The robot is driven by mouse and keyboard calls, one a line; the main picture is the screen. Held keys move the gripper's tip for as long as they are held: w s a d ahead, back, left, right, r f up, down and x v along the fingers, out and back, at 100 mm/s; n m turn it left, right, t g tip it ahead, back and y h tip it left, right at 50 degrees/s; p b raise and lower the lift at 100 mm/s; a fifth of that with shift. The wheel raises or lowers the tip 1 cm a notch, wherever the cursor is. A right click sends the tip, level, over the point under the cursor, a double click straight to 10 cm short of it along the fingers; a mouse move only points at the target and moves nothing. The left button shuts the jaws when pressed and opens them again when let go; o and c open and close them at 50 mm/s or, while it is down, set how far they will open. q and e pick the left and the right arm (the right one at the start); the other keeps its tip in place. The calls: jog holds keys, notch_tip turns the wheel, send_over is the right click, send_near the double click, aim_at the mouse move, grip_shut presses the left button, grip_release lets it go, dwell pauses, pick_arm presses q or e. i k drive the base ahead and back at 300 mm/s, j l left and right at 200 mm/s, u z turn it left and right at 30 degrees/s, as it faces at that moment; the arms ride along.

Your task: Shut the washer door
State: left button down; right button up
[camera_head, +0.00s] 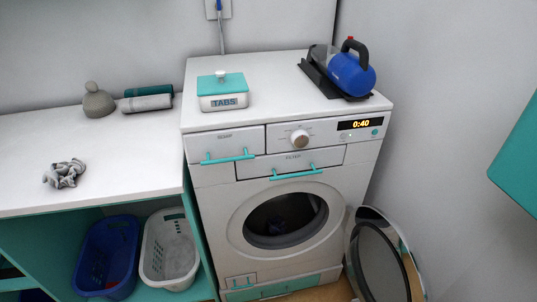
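A white washer (208,214) with teal handles stands in the middle of the head view. Its round door opening (286,220) is uncovered, and something dark bluish lies inside the drum. The washer door (380,262), a round dark pane with a light rim, is swung wide open to the right, near the right wall. Its lower edge is cut off by the frame. The washer's display reads 0:40. Neither of my grippers is in view.
A TABS box (222,103) and a blue iron (350,70) stand on the washer top. Blue (100,232) and white (169,218) baskets sit below. A teal panel (517,165) juts in at right.

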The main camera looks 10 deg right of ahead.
aim_at(415, 277)
jog(key=j+z, duration=0.25)
jog(key=z, duration=0.15)
jog(key=j+z, duration=0.25)
jog(key=z, duration=0.2)
jog(key=j+z, duration=0.2)
jog(key=z, duration=0.2)
